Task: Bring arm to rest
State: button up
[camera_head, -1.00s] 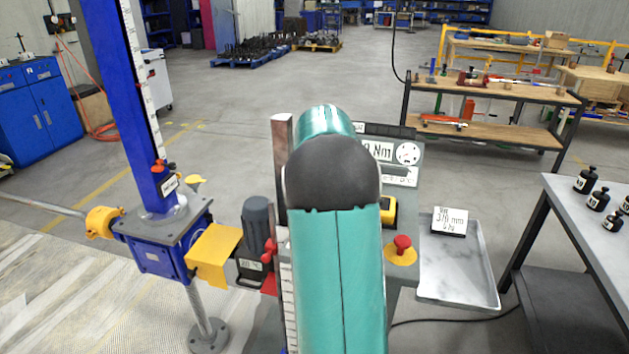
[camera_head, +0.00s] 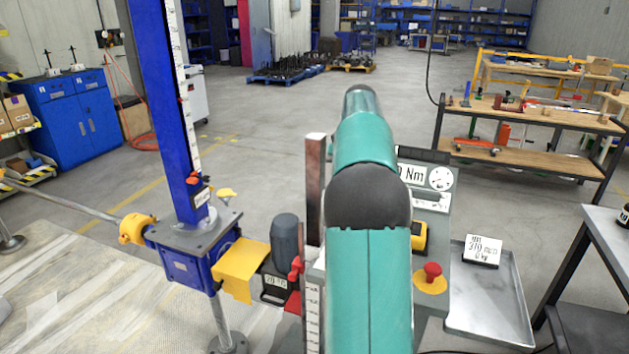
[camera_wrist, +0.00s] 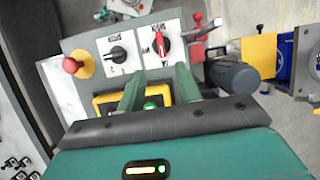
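My teal arm (camera_head: 369,285) rises through the middle of the head view, with a dark joint cap partway up. It hides my gripper in that view. In the wrist view my gripper (camera_wrist: 160,72) shows two green fingers set apart, with nothing visible between their tips. The fingers are in front of a grey control panel with two rotary knobs, one black (camera_wrist: 118,54) and one red (camera_wrist: 160,44). A yellow-framed unit with a green button (camera_wrist: 152,103) shows behind the fingers. I cannot tell whether the fingers touch the panel.
A blue screw jack (camera_head: 190,262) with a tall column stands at left, with a yellow guard (camera_head: 241,270) and grey motor beside it. A red emergency button (camera_head: 432,273) and metal tray (camera_head: 490,305) are right of my arm. Open floor lies behind.

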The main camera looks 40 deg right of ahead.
jog(key=s+a+r+n+t+h, duration=0.1)
jog(key=a+r+n, duration=0.15)
jog(key=a, duration=0.75)
jog(key=s+a+r+n+t+h, duration=0.1)
jog(key=a+n+t+h, duration=0.15)
jog(key=a, duration=0.85)
jog(key=s+a+f+n+t, duration=0.2)
jog(key=s+a+f+n, duration=0.1)
jog(key=a, duration=0.5)
jog(key=s+a+f+n+t, duration=0.2)
jog(key=s+a+f+n, duration=0.2)
jog(key=s+a, duration=0.4)
jog(key=shift+s+a+f, duration=0.2)
jog(key=shift+a+f, duration=0.25)
jog(key=shift+f, duration=0.1)
